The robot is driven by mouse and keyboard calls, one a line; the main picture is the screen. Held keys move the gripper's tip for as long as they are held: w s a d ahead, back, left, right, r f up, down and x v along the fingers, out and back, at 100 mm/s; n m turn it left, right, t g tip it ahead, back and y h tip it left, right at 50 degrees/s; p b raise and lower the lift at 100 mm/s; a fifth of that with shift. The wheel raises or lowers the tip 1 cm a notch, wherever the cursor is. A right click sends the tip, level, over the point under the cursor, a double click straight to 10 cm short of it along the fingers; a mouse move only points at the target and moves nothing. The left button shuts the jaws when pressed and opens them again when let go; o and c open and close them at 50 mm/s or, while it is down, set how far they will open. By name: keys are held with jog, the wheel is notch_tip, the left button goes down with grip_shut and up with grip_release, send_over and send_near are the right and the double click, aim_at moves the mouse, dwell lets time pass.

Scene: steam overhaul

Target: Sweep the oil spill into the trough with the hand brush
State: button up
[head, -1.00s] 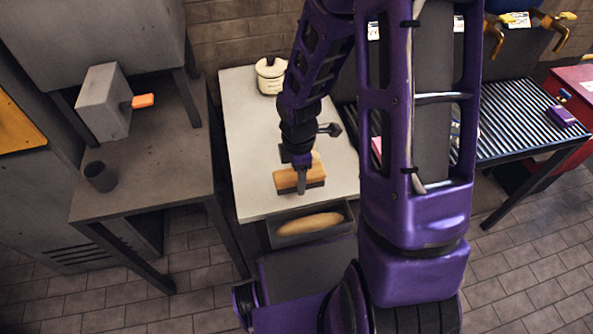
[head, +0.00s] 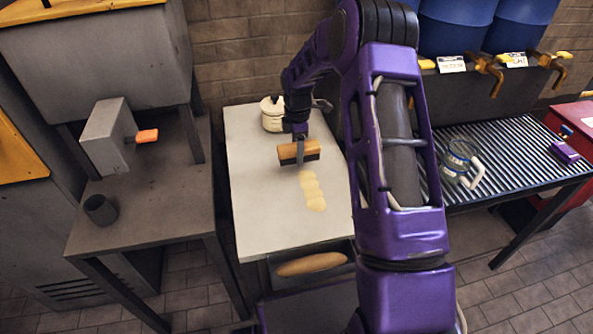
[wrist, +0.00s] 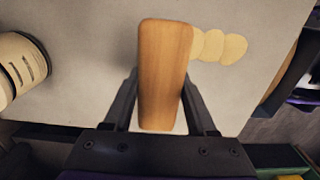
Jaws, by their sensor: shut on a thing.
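My gripper (head: 299,148) is shut on the hand brush (head: 291,153), a wooden block with dark bristles below. In the wrist view the brush (wrist: 163,75) stands between the fingers and hides part of the worktop. The oil spill (head: 312,189) is a pale yellow streak of overlapping blobs on the worktop, running from near the brush towards the front edge. It shows beside the brush in the wrist view (wrist: 222,47). The trough (head: 347,249) hangs at the worktop's front edge, with a tan oval patch inside. I cannot tell whether the bristles touch the worktop.
A cream canister (head: 273,122) stands at the back of the pale worktop (head: 255,200). A grey bench with a dark cup (head: 100,209) is on the left. A ribbed rack with a glass jug (head: 458,160) is on the right. The worktop's left side is clear.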

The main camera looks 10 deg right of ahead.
aim_at(307, 190)
jog(key=shift+w+d+f+b, duration=0.2)
jog(key=shift+w+f+b, duration=0.35)
jog(key=shift+f, duration=0.4)
jog(key=shift+w+d+f+b, duration=0.2)
jog(key=shift+w+f+b, duration=0.3)
jog(key=shift+f, duration=0.4)
jog(key=shift+w+d+f+b, duration=0.2)
jog(key=shift+w+f+b, duration=0.2)
jog(key=shift+f+b, duration=0.45)
jog(key=shift+f, duration=0.7)
jog(key=shift+s, duration=0.1)
jog(key=shift+s+r, duration=0.15)
jog(key=shift+s, duration=1.05)
jog(key=shift+s+f+p, duration=0.15)
jog(key=shift+s+f, duration=0.05)
jog(key=shift+s, duration=1.55)
jog(key=shift+s+f+p, duration=0.15)
jog(key=shift+s, duration=1.55)
jog(key=shift+s+r+p, duration=0.15)
jog(key=shift+s+p, duration=0.1)
jog(key=shift+s, duration=1.2)
jog(key=shift+s+r+p, duration=0.1)
jog(key=shift+s+p, duration=0.15)
jog(key=shift+s, duration=1.15)
jog(key=shift+s+f, duration=0.1)
jog(key=shift+s, duration=4.95)
